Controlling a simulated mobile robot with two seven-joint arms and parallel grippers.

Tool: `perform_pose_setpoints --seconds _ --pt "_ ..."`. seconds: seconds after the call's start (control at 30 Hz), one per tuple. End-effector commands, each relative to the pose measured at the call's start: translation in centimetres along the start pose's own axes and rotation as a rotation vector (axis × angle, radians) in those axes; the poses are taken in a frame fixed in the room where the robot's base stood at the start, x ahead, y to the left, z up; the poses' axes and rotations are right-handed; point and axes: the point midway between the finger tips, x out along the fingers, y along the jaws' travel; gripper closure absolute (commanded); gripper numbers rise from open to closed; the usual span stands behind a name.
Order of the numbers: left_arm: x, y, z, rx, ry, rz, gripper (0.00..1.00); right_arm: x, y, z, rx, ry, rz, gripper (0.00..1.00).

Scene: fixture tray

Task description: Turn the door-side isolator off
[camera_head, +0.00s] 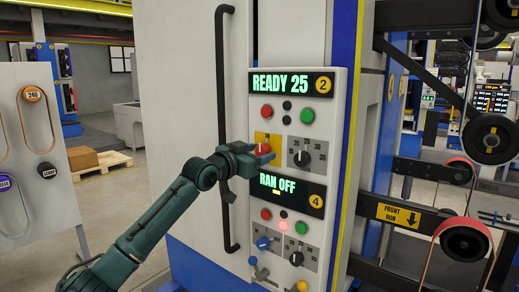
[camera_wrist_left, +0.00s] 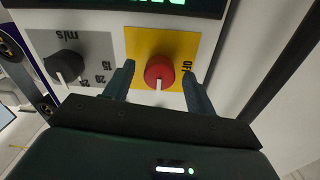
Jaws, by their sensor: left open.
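A red rotary knob (camera_wrist_left: 159,72) with a white pointer sits on a yellow plate (camera_wrist_left: 140,42) in the left wrist view. That picture is upside down; the pointer faces down in it, and the word OFF stands to the knob's right. In the head view the red knob (camera_head: 263,149) is on the upper panel, beside the door's long black handle. My left gripper (camera_head: 261,154) is at the knob and partly covers it. Its open fingers are on either side of the knob, with small gaps visible. My right gripper is not in view.
A black speed dial (camera_head: 302,158) is close to the right of the red knob. Green READY 25 (camera_head: 281,82) and RAN OFF (camera_head: 277,182) displays are above and below. A blue knob (camera_head: 263,243) and several buttons are lower. The black door handle (camera_head: 222,130) stands left, near my wrist.

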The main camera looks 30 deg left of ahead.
Motion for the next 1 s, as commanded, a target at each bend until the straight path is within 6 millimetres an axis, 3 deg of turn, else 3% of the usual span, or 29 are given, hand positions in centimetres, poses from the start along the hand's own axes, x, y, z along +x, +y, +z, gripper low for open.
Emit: perform_pose_setpoints --seconds 0.43,1.0 --pt "0.97 0.05 0.03 0.001 0.0 0.001 0.45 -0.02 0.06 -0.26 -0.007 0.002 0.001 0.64" --pt "0.94 0.04 0.03 0.0 0.0 0.0 0.89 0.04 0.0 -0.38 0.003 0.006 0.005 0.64"
